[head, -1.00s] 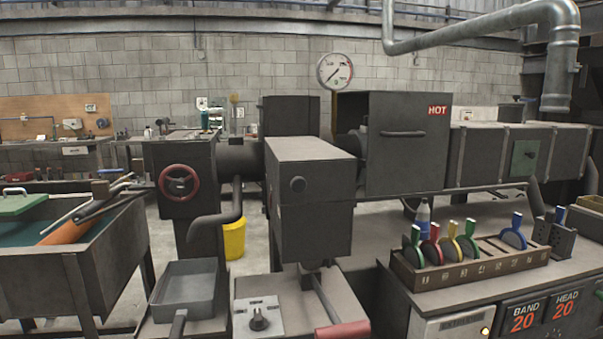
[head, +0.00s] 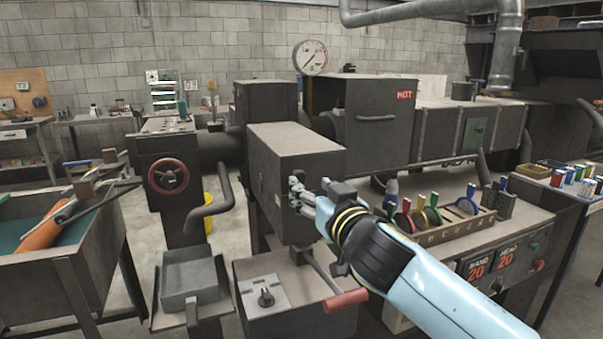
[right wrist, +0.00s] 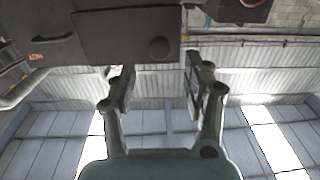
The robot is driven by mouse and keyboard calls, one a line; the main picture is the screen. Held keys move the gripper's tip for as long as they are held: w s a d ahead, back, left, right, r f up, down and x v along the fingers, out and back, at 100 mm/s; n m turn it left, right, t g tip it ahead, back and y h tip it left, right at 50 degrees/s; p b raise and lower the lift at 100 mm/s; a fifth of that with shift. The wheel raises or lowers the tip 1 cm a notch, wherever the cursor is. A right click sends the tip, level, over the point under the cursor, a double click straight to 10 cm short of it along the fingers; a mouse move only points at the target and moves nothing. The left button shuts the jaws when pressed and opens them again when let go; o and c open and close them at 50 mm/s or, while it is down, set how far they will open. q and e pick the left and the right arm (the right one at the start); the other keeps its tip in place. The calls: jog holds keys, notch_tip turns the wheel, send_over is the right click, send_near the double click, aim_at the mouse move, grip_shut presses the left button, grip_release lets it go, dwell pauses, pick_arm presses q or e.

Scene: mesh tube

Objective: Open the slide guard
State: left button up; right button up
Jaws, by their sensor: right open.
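A grey box-shaped cover (head: 290,150) stands in the middle of the head view, on the machine. The frames do not mark which part is the slide guard. In the right wrist view, a flat dark panel (right wrist: 110,35) carries a round knob (right wrist: 158,48), just beyond my fingers. My left gripper is not in view.
A dark box (head: 365,145) with a HOT label and bar handle (head: 390,118) stands behind the cover. A red-handled lever (head: 347,300) is below my gripper. Coloured levers in a rack (head: 440,235) are to the right. A red handwheel (head: 168,177) is at left.

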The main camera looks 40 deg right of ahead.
aim_at(301, 178)
jog(key=p+x, duration=0.1)
jog(key=x, duration=0.5)
jog(key=shift+d, duration=0.1)
grip_shut()
